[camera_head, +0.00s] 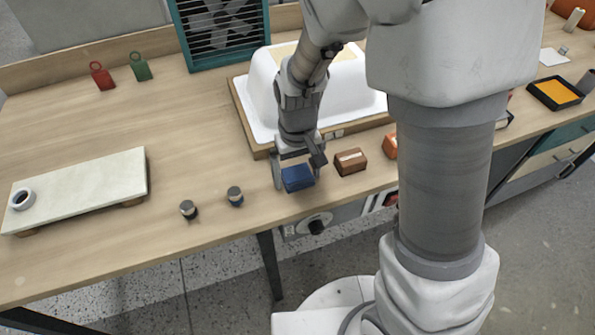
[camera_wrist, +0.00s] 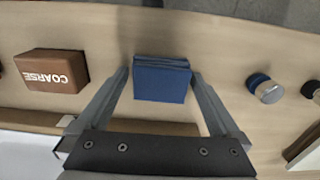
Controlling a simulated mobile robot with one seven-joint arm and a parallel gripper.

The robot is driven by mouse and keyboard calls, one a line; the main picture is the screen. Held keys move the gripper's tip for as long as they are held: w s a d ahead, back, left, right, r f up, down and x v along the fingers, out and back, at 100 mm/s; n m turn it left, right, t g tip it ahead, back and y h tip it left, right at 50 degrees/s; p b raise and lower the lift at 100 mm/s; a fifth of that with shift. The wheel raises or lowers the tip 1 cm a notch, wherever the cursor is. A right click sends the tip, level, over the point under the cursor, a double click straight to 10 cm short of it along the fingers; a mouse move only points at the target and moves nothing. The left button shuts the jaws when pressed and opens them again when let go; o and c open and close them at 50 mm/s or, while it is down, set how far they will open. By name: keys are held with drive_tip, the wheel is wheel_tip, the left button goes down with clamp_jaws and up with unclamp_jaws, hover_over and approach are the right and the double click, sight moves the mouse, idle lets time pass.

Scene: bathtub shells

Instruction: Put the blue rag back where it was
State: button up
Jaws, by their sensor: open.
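The blue rag (camera_head: 297,178) is a folded dark-blue block on the wooden bench near its front edge. It also shows in the wrist view (camera_wrist: 161,80), lying between my two fingers. My gripper (camera_head: 299,172) is open, pointing down, with one finger on each side of the rag. In the wrist view my gripper (camera_wrist: 162,75) shows a gap on the left of the rag, while the right finger is close to the rag's edge; I cannot tell whether it touches.
A brown block marked COARSE (camera_wrist: 52,71) sits beside the rag, also in the head view (camera_head: 350,161). A white tub shell (camera_head: 262,95) on a wooden base is behind. Bare bench (camera_head: 190,130) lies left.

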sight(298, 173)
wheel_tip(298, 173, up, 12)
drive_tip(key=p, duration=0.3)
drive_tip(key=s+d+r+m+t, duration=0.3)
drive_tip(key=s+d+r+t, duration=0.2)
drive_tip(key=s+d+r, duration=0.5)
wheel_tip(298, 173, up, 3)
drive_tip(key=shift+s+d+t, duration=0.3)
drive_tip(key=shift+s, duration=0.85)
wheel_tip(298, 173, up, 9)
drive_tip(key=p, duration=0.8)
drive_tip(key=shift+f, duration=0.2)
